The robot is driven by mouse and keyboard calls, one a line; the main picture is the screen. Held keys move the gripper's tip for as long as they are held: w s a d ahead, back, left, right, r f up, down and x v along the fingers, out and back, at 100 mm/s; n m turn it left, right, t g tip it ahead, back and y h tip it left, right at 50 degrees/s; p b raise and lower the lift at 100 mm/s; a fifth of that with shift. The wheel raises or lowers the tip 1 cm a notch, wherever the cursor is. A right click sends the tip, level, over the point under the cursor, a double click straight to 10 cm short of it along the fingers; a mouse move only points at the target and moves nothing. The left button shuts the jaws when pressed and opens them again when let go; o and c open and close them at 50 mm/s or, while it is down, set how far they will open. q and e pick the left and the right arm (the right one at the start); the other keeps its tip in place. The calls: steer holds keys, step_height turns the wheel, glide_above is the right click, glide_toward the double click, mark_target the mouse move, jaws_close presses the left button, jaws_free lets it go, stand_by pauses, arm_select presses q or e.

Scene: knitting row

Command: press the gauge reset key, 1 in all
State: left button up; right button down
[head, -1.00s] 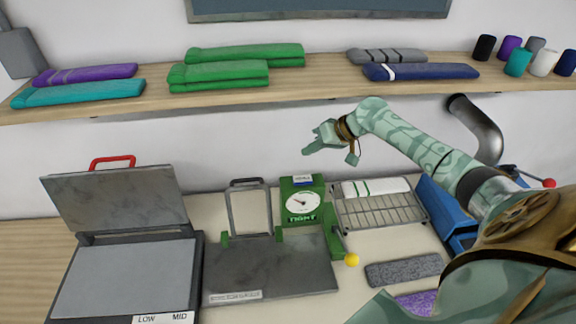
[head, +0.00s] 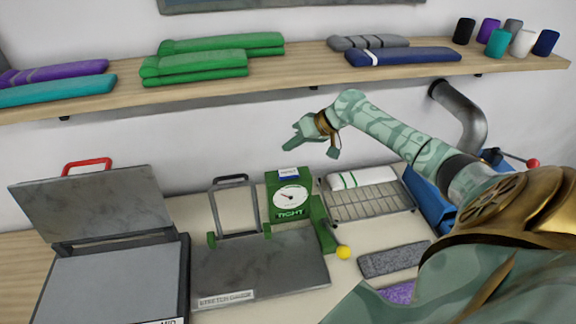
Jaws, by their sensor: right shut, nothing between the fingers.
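The gauge (head: 290,213) is a green box with a white round dial and the word TIGHT below it. It stands on the worktop behind a grey plate. A small blue and white key with tiny lettering, apparently the reset key (head: 289,173), sits at the top of the gauge. My right gripper (head: 294,141) is shut and empty, in the air above the gauge, apart from the key. Its fingers point left and down. My left gripper is out of view.
A wire rack (head: 372,203) with a white roll stands right of the gauge. A lever with a yellow knob (head: 343,253) is at its front right. A grey hinged press (head: 95,215) stands left. A wooden shelf (head: 300,73) with folded knits runs above my right gripper.

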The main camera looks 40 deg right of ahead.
steer(key=b, duration=0.4)
glide_above(292, 173)
step_height(292, 173, down, 5)
steer(key=shift+f+b, duration=0.45)
steer(key=shift+f, duration=0.35)
steer(key=shift+f, duration=0.15)
stand_by(1.0)
steer(key=shift+f, duration=0.25)
steer(key=shift+f, duration=0.45)
stand_by(0.8)
steer(key=shift+r+p, duration=0.9)
steer(key=shift+p, duration=0.15)
